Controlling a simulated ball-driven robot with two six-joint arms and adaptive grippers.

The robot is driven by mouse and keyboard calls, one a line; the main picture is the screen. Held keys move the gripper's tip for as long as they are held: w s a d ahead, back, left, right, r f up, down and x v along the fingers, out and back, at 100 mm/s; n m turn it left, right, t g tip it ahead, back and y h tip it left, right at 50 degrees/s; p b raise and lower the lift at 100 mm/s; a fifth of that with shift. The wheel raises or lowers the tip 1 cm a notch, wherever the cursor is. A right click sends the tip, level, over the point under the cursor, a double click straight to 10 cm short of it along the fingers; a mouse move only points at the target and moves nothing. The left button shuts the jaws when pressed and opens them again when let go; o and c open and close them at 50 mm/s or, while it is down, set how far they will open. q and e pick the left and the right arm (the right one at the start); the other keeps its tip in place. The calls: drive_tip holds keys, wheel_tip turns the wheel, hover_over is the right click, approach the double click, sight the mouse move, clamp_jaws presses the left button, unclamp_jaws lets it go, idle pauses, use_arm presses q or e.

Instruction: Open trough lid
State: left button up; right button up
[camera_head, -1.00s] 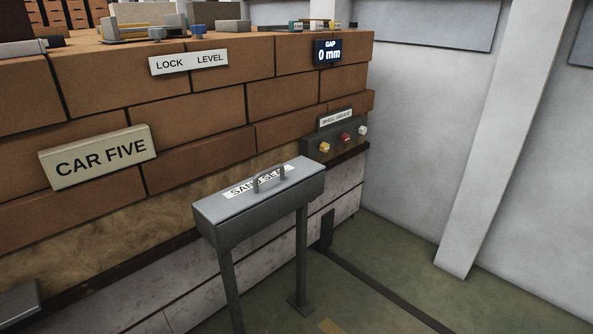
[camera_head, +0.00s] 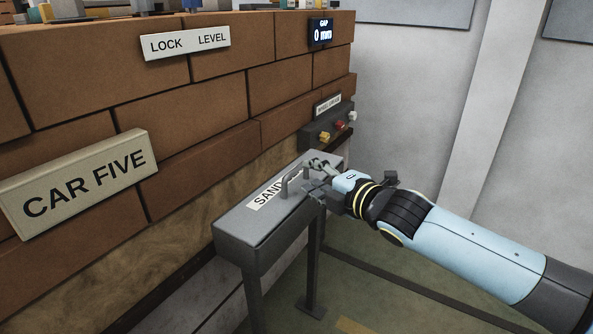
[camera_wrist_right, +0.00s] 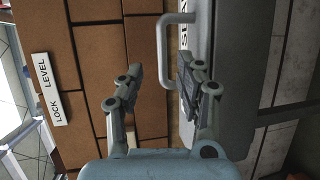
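The grey trough (camera_head: 262,238) stands on legs beside the brick wall, its lid (camera_head: 243,215) shut flat on top. The lid carries a "SAND" label (camera_head: 268,192), partly hidden, and a grey bar handle (camera_head: 291,181). My right gripper (camera_head: 314,176) reaches in from the right, just beside the handle. In the right wrist view, the gripper (camera_wrist_right: 158,80) has its fingers spread apart, with the handle (camera_wrist_right: 163,60) ahead of and between the fingertips; I see no grip on it. My left gripper does not show.
A grey box with coloured knobs (camera_head: 327,133) juts from the wall behind the trough. Signs "CAR FIVE" (camera_head: 85,183) and "LOCK LEVEL" (camera_head: 186,43) and a gap display (camera_head: 321,32) are on the wall. The floor right of the trough is open.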

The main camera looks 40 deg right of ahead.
sight(298, 171)
drive_tip(key=w+b, duration=0.1)
drive_tip(key=w+f+b, duration=0.1)
drive_tip(key=w, duration=0.3)
drive_tip(key=shift+w+f+b, duration=0.25)
drive_tip(key=shift+f+b, duration=0.15)
drive_tip(key=shift+w, duration=0.55)
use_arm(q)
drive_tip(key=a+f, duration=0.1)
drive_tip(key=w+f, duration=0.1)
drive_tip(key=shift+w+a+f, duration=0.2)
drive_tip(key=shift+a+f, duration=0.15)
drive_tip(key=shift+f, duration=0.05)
use_arm(e)
drive_tip(key=shift+r, duration=0.1)
clamp_jaws()
